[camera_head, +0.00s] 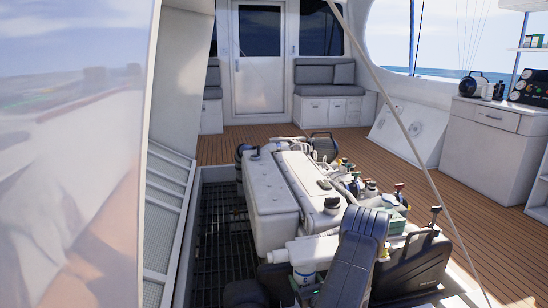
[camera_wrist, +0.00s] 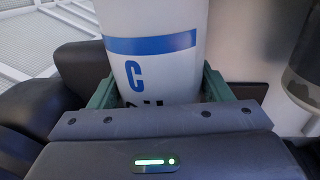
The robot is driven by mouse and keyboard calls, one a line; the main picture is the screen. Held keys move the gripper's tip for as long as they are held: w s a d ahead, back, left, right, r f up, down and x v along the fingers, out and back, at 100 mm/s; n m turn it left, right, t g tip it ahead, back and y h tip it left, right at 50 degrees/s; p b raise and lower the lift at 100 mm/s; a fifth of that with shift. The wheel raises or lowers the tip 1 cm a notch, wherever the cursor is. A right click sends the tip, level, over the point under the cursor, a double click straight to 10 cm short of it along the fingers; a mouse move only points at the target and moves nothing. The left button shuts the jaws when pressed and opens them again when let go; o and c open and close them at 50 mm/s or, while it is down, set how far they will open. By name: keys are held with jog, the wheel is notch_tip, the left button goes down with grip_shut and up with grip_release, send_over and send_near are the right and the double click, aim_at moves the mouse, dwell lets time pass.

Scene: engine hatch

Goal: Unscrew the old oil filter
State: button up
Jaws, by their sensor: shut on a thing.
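The oil filter is a white cylinder with a blue band and a dark blue letter "C"; it fills the upper middle of the wrist view (camera_wrist: 150,70). My gripper (camera_wrist: 155,95) is shut on it, with a green finger on each side. The lower part of the filter is hidden behind the gripper body. In the head view the filter (camera_head: 304,274) shows small at the near end of the white engine (camera_head: 270,205), partly hidden by my dark arm. My gripper's fingers are hard to make out there.
The engine sits in an open hatch with a dark grating floor (camera_head: 215,240) on its left. A raised hatch panel stands at left, and a thin strut (camera_head: 410,130) crosses the right side. Several coloured caps and fittings line the engine's right. Wooden deck (camera_head: 470,220) lies clear beyond.

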jog(key=shift+m+h, duration=0.3)
jog(key=shift+h, duration=0.1)
jog(key=shift+a+m+t+h+b, duration=0.15)
jog(key=shift+m+t+h+b, duration=0.4)
jog(key=shift+h, duration=0.35)
jog(key=shift+m+h, duration=0.65)
jog(key=shift+h, duration=0.35)
jog(key=o, duration=1.2)
jog(key=shift+d+n+g+y+b, duration=0.25)
jog(key=shift+n+y+b, duration=0.35)
jog(key=shift+y, duration=0.5)
jog(key=shift+n+g+y, duration=0.6)
jog(key=shift+n+y, duration=0.5)
jog(key=shift+y, duration=0.45)
jog(key=shift+n+g+y, duration=0.6)
jog(key=shift+n+y, duration=0.5)
jog(key=shift+y, duration=0.45)
